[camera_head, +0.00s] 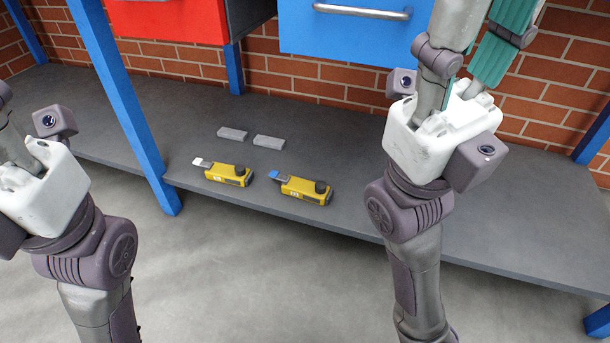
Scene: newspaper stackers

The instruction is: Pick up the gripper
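Two yellow tools that may be the grippers named in the task lie on the dark grey shelf (335,195). The left yellow tool (229,175) has a white tip and a black knob. The right yellow tool (305,191) has a blue tip and a black knob. My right gripper (462,55) is raised to the right of both tools and clear of them. Its grey fingers with teal pads run past the top edge, so its tips are hidden. My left gripper (18,150) is at the left edge, mostly cut off. Its fingertips are out of view.
Two small grey blocks (232,134) (269,142) lie behind the tools. A red bin (170,20) and a blue drawer with a metal handle (345,30) hang above. A blue post (125,100) stands left of the tools. The shelf is clear to their right.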

